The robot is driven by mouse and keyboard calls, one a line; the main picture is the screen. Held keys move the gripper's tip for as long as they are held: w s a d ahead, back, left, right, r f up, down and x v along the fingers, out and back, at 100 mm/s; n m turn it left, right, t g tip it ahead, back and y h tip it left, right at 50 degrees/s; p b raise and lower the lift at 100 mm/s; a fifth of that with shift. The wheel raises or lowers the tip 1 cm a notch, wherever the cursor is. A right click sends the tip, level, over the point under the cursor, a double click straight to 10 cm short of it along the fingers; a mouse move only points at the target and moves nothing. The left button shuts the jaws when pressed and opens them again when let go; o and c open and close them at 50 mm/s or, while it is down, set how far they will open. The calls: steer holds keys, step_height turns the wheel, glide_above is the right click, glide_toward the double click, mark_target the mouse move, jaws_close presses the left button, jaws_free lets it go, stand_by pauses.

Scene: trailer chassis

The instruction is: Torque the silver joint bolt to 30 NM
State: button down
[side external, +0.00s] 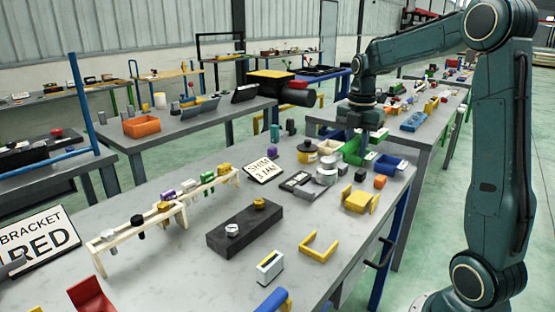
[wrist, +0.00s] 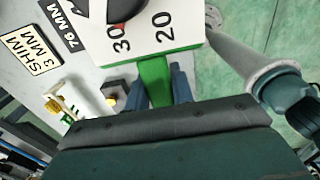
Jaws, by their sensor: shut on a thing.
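A dark block (side external: 225,240) lies on the near table. A silver bolt (side external: 232,230) sits on its nearer end and a gold-coloured bolt (side external: 259,203) on its farther end. My gripper (side external: 366,138) is at the table's far right, well away from the block. In the wrist view my gripper (wrist: 159,88) is shut on a green part (wrist: 154,80). This adjoins a white dial plate (wrist: 178,38) marked 30 and 20, with a dark knob (wrist: 125,8) cut off at the top. A red mark shows by the 30. Neither bolt can be made out in the wrist view.
A wooden rack (side external: 152,216) with several coloured pieces stands left of the block. Tabletop around the block is fairly clear.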

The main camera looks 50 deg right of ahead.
steer(key=shift+w, duration=0.15)
steer(key=w+a+f+m, duration=0.1)
steer(key=w+a+f, duration=0.2)
steer(key=w+a, duration=0.3)
steer(key=w+a+f+m, duration=0.2)
steer(key=w+a+f, duration=0.2)
steer(key=w+a, duration=0.3)
steer(key=shift+w+a, duration=0.3)
steer(key=shift+a, duration=0.2)
steer(key=shift+f, duration=4)
stand_by(0.6)
steer(key=c, duration=1.8)
jaws_free()
steer(key=shift+c, duration=0.2)
jaws_close()
